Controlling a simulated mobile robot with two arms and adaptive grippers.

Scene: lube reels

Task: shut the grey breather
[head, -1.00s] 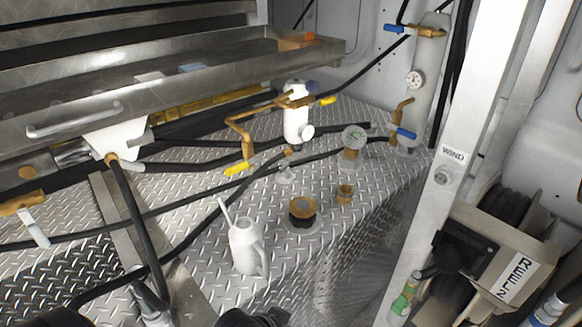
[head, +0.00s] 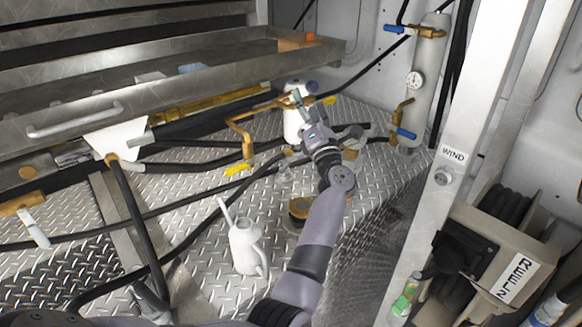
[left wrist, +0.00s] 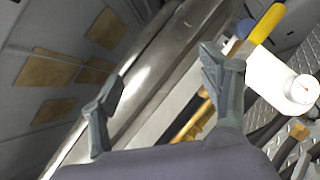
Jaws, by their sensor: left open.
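I cannot tell for sure which fitting is the grey breather. A small grey fitting (head: 285,174) stands on the diamond-plate deck, just left of my forearm. A round grey-faced piece (head: 355,131) on a brass base is partly behind my wrist. My left gripper (head: 309,103) is open and empty, up in front of the white canister (head: 291,126). In the left wrist view its spread fingers (left wrist: 160,82) have nothing between them. The white canister (left wrist: 280,82) and a yellow handle (left wrist: 265,24) lie to their right. My right gripper is not in view.
A white oil can (head: 244,248) stands left of my forearm. A brown-topped cap (head: 298,208) is partly hidden by the arm. Brass pipes with a yellow handle (head: 238,169) and black hoses cross the deck. A metal tray (head: 160,98) overhangs the left side.

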